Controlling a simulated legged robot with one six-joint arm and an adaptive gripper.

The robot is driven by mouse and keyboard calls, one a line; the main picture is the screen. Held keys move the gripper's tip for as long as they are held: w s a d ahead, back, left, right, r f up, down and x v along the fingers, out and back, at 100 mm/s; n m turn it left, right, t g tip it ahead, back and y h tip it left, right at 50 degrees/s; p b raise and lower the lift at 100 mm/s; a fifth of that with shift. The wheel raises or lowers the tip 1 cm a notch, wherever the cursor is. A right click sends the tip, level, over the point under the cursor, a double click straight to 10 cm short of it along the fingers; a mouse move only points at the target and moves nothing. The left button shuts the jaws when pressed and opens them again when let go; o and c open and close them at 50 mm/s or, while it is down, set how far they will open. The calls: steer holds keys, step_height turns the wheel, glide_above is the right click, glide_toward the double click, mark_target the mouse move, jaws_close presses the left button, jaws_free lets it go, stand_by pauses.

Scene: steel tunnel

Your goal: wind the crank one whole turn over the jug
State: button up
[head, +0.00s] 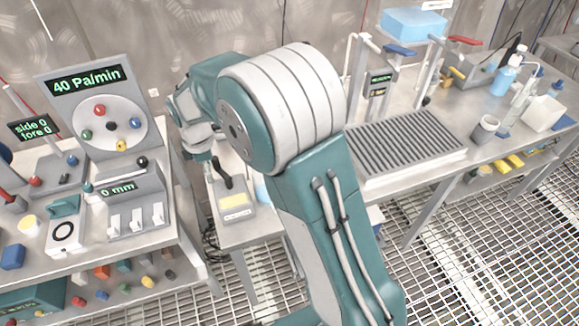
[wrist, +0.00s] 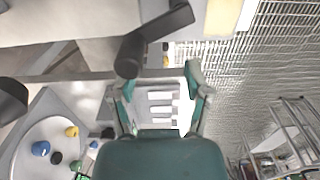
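A black crank (head: 228,182) sits on a small grey unit with a yellow panel, in the gap between the two benches. In the wrist view, the dark crank arm (wrist: 158,36) shows near the top, its rounded end close to the left fingertip. My gripper (wrist: 158,84) is open, its two fingers apart with nothing held between them. In the head view my gripper (head: 200,148) is small and partly hidden, up and left of the crank. A pale blue piece (head: 263,189) shows behind my arm; I cannot tell if it is the jug.
The left bench holds a dial panel (head: 109,122) with coloured knobs and a white switch unit (head: 136,215). The right bench has a ribbed tray (head: 405,150), a grey cup (head: 485,128) and a blue bottle (head: 504,80). Grated floor is free in front.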

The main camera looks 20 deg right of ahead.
step_height(320, 180, up, 11)
steer(key=s+d+r+m+t, duration=0.2)
steer(key=s+d+m, duration=0.4)
steer(key=s, duration=0.4)
steer(key=s+d+r+m+t, duration=0.2)
steer(key=s+d+r+m, duration=0.2)
steer(key=s+d+m, duration=0.3)
steer(key=s, duration=0.4)
steer(key=shift+s+d+r+m, duration=0.2)
steer(key=shift+r+m, duration=0.1)
steer(key=shift+m, duration=0.1)
